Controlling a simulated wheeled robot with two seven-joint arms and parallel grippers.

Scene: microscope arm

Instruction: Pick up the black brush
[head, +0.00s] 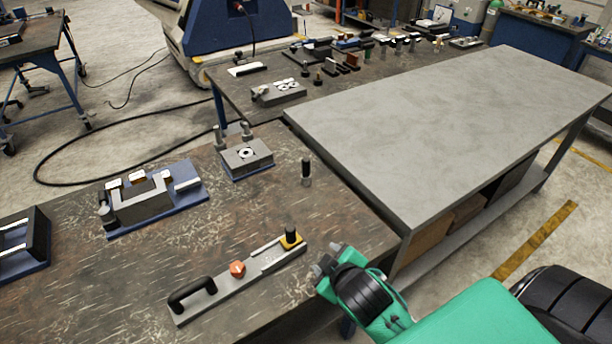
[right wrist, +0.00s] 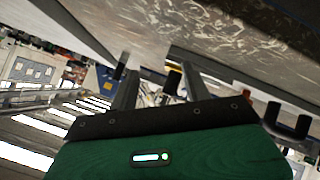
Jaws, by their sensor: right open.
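A small upright black cylinder on a lighter foot (head: 306,172), which looks like the black brush, stands near the right edge of the dark worktable. In the right wrist view, a dark upright piece (right wrist: 121,66) near the left finger may be the same thing. My right gripper (head: 322,268) is open and empty, just off the table's right edge, nearer the camera than the brush and apart from it. Its two fingers (right wrist: 159,72) show spread in the right wrist view. My left gripper is not in view.
A grey bar plate (head: 222,293) with a black handle, orange knob and yellow block with a black post (head: 291,235) lies close to my right gripper. A blue-based fixture (head: 247,157) stands left of the brush. A bare grey table (head: 450,130) adjoins at right.

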